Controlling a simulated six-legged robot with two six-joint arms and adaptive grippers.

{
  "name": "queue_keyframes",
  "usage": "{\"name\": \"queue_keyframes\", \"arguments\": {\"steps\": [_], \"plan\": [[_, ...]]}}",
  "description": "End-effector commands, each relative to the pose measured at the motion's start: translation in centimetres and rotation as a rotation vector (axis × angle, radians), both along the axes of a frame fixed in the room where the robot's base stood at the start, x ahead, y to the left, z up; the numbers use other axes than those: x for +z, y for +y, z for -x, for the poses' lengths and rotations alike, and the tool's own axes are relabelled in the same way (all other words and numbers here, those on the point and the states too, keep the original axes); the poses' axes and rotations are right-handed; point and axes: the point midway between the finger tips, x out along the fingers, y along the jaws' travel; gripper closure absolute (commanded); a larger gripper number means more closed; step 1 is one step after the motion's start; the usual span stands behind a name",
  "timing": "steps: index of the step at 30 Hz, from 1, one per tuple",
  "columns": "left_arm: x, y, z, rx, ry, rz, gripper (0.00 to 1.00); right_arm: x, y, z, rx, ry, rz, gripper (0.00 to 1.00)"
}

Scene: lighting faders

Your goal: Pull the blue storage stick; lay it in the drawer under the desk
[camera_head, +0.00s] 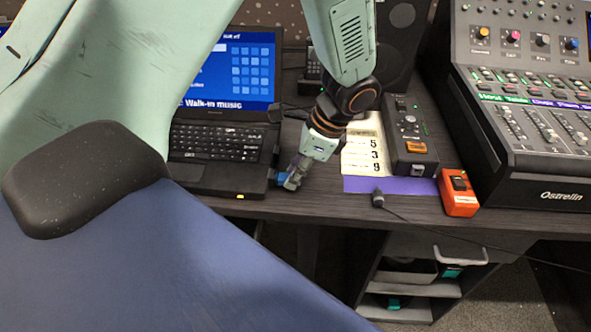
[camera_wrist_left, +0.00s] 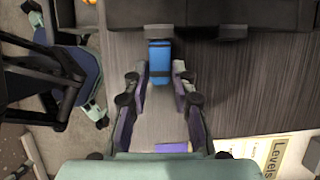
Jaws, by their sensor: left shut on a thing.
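The blue storage stick (camera_wrist_left: 159,60) is at the right side edge of the black laptop (camera_head: 222,150). It also shows as a small blue patch in the head view (camera_head: 279,178). My left gripper (camera_head: 291,179) is shut on the stick, with one finger on each side of it in the left wrist view (camera_wrist_left: 159,78). The stick's far end meets the laptop's edge; I cannot tell how far it sits in the port. A grey drawer front (camera_head: 415,244) with a pale handle (camera_head: 460,258) is under the desk at the right. My right gripper is not in view.
A paper sheet (camera_head: 364,155) and a black box (camera_head: 408,140) lie right of the gripper. An orange device (camera_head: 458,193) and a mixing console (camera_head: 545,120) stand further right. A cable plug (camera_head: 378,198) lies near the desk's front edge. Open shelves (camera_head: 410,288) are below the drawer.

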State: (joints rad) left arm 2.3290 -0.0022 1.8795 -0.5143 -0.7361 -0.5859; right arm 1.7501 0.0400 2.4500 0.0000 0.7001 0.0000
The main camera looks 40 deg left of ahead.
Motion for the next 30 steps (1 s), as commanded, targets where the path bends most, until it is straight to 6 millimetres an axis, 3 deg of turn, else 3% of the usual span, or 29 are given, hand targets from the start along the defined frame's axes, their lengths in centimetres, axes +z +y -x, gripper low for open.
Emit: {"name": "queue_keyframes", "arguments": {"steps": [14,30], "plan": [[0.1,-0.2,-0.2,-0.001,-0.002,-0.001,1.00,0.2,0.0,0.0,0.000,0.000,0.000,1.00],[0.2,-2.1,-1.3,-0.001,0.000,-0.001,1.00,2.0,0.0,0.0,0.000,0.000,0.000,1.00]]}}
